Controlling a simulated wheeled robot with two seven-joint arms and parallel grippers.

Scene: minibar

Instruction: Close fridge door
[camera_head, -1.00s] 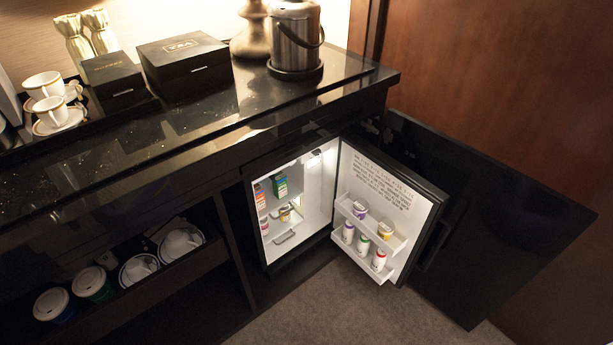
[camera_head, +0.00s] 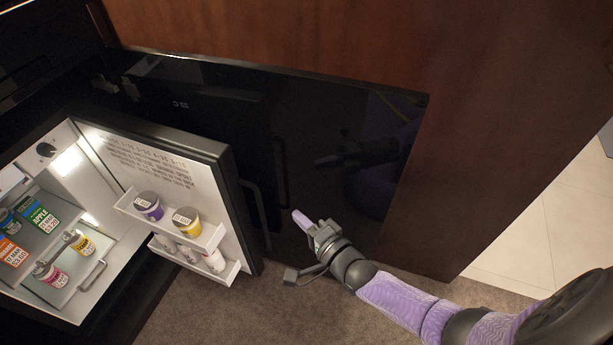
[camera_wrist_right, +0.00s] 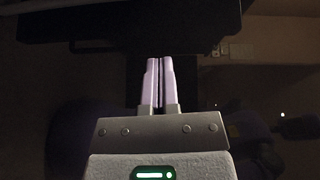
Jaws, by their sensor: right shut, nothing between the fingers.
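The fridge door (camera_head: 205,165) stands wide open on the left in the head view, its white inner side with two shelves of cans and jars facing the left. Its dark outer edge and handle (camera_head: 254,212) face my right gripper (camera_head: 300,219). The lit fridge interior (camera_head: 75,215) shows at the left edge. My right gripper is shut and empty, just right of the door handle and apart from it as far as I can see. In the right wrist view its two pale fingers (camera_wrist_right: 159,82) lie together. My left gripper is not in view.
A large black cabinet door (camera_head: 340,130) stands open behind the fridge door, against a brown wood panel (camera_head: 500,120). Grey-brown carpet (camera_head: 200,310) lies below. Pale floor tiles (camera_head: 560,220) are at the right.

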